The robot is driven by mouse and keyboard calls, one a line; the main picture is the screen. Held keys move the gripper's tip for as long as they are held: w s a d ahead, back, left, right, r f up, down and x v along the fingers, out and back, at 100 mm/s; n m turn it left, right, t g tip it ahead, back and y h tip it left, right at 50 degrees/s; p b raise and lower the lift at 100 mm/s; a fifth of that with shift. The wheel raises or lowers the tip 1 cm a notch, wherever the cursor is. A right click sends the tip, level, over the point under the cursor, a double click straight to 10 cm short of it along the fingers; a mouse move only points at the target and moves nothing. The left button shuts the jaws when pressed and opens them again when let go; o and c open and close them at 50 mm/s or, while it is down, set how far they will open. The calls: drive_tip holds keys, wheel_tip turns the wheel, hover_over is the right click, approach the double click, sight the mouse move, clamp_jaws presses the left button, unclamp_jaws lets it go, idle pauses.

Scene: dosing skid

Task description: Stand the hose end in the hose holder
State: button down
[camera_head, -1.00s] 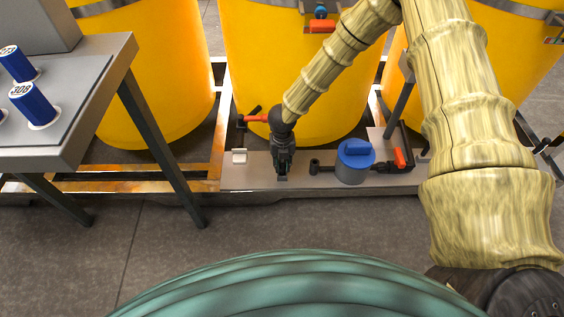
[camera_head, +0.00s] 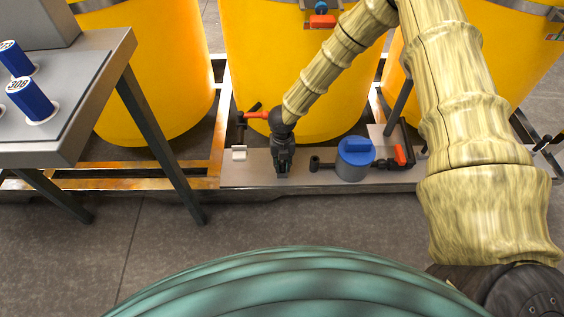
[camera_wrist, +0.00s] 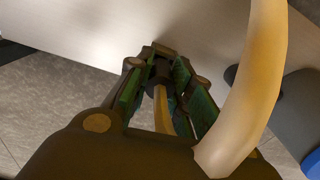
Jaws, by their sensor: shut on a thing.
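My gripper (camera_head: 283,172) points down just above the grey skid plate (camera_head: 310,180), in front of the middle yellow tank. In the wrist view my gripper (camera_wrist: 161,62) is shut on the hose end (camera_wrist: 162,112), a yellowish tube with a dark tip between the green-lined fingers. A thick pale yellow hose length (camera_wrist: 262,80) curves past the right side of the fingers. The head view does not show the hose clearly at the gripper. I cannot make out the hose holder for certain; a small white bracket (camera_head: 239,153) stands left of my gripper.
A pump with a blue cap (camera_head: 355,158) and a red-handled valve (camera_head: 400,155) stand right of my gripper. A red-handled valve (camera_head: 256,115) is close behind it on the left. A grey table (camera_head: 95,95) with blue cylinders stands at the left. Yellow tanks (camera_head: 300,60) rise behind.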

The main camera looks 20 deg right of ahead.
sight(282, 162)
drive_tip(key=shift+f, duration=0.2)
drive_tip(key=c, duration=1.2)
unclamp_jaws()
drive_tip(key=shift+r, duration=0.1)
wheel_tip(282, 162, up, 12)
drive_tip(key=shift+f, duration=0.15)
